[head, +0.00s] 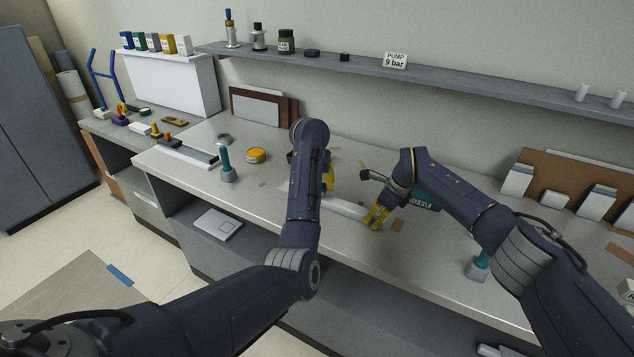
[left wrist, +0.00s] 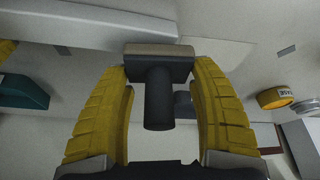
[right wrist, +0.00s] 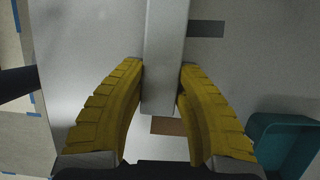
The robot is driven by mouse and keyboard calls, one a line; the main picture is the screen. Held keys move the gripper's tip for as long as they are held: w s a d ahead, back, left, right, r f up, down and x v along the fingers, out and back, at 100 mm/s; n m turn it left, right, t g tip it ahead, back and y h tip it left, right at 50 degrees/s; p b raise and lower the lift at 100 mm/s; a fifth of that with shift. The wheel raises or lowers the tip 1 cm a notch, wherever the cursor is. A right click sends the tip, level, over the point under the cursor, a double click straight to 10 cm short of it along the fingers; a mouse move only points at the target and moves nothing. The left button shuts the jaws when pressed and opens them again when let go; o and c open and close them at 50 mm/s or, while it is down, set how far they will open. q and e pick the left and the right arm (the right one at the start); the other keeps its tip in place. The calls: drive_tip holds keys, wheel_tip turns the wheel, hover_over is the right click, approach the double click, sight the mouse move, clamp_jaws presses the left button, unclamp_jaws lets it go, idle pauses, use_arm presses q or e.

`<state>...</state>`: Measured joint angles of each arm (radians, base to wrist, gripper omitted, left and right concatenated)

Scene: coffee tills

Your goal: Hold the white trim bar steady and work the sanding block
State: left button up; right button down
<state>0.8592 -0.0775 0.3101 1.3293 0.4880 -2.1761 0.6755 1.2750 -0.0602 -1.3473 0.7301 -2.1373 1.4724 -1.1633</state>
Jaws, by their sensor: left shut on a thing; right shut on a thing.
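The white trim bar (head: 345,207) lies on the grey bench. My right gripper (head: 376,216) is shut across it near one end. The right wrist view shows the yellow fingertips (right wrist: 161,67) on both sides of the bar (right wrist: 166,30). My left gripper (head: 328,180) is mostly hidden behind its own arm in the head view. The left wrist view shows its fingers (left wrist: 161,66) shut on the sanding block (left wrist: 160,68), which has a dark body, a tan face and a dark knob. The block is close to the bar (left wrist: 90,25); I cannot tell whether they touch.
A teal box (head: 425,198) sits right beside my right gripper. A yellow tin (head: 256,155) and a grey-and-teal tool (head: 226,170) stand to the left. Tan patches (head: 397,226) lie on the bench. Boards (head: 262,106) lean at the back, and a shelf (head: 350,63) runs above.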

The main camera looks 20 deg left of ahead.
use_arm(q)
drive_tip(key=shift+f, duration=0.85)
drive_tip(key=shift+r, duration=0.15)
drive_tip(key=shift+d, duration=0.15)
drive_tip(key=shift+s+d, duration=0.1)
drive_tip(key=shift+d, duration=0.75)
drive_tip(key=shift+a, duration=0.15)
drive_tip(key=shift+a+f, duration=0.2)
drive_tip(key=shift+a, duration=0.65)
drive_tip(key=shift+d, duration=1)
